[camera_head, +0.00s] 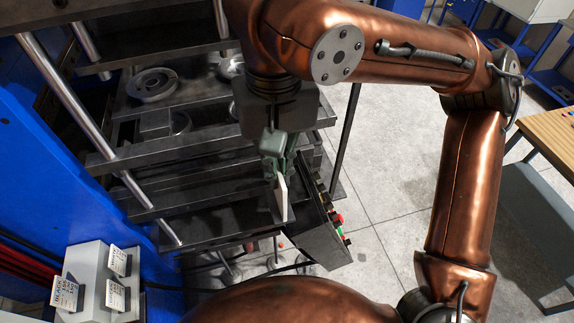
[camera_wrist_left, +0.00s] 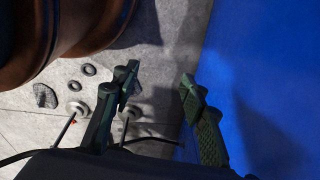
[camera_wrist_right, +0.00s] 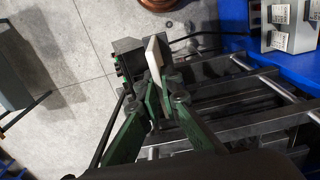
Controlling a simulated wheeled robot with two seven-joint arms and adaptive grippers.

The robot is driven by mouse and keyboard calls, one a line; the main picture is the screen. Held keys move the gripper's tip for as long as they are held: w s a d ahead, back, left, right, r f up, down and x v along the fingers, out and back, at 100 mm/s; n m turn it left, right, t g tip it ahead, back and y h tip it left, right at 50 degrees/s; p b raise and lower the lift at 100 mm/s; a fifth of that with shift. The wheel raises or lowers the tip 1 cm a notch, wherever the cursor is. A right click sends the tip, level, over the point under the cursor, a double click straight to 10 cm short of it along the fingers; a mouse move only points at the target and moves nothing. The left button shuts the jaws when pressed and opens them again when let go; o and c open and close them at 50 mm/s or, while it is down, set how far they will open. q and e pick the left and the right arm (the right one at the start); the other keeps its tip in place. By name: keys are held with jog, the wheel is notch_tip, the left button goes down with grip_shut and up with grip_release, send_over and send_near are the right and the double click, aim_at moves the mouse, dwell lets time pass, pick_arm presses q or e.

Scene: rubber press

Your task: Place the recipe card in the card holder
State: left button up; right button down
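My right gripper (camera_head: 280,160) is shut on a thin white card (camera_head: 281,197), which I take for the recipe card. The card is upright, nearly edge-on, so its print is hidden. In the right wrist view the card (camera_wrist_right: 154,59) sticks out beyond the fingertips (camera_wrist_right: 156,92), beside a dark control box (camera_wrist_right: 127,55). My left gripper (camera_wrist_left: 158,80) is open and empty near a blue surface; it is out of the head view. A grey stepped stand (camera_head: 92,270) with several printed white cards is at lower left. I cannot tell which part is the card holder.
The dark press (camera_head: 200,225) with metal rods and plates fills the left and middle. A control panel (camera_head: 320,243) with coloured buttons sits close right of the card. A blue press side (camera_head: 60,170) is at left. Open floor (camera_head: 395,190) and a wooden table (camera_head: 550,135) lie right.

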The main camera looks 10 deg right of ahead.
jog(key=w, duration=0.2)
jog(key=w+d+f, duration=0.1)
jog(key=shift+p, duration=0.4)
pick_arm(q)
jog(key=s+r+p, duration=0.2)
jog(key=s+r, duration=0.1)
jog(key=s, duration=0.3)
pick_arm(e)
jog(key=w+d+f+p, duration=0.1)
jog(key=w+d+f, duration=0.3)
jog(key=w+f, duration=0.5)
notch_tip(320, 180, down, 3)
jog(key=shift+w+d+f+p, duration=0.1)
jog(key=shift+w+d+p, duration=0.05)
jog(key=shift+d+p, duration=0.25)
jog(key=c, duration=2.1)
grip_release()
pick_arm(q)
jog(key=w, duration=0.2)
jog(key=w+r, duration=0.1)
jog(key=w, duration=0.1)
jog(key=shift+a+r, duration=0.1)
jog(key=shift+r, duration=0.05)
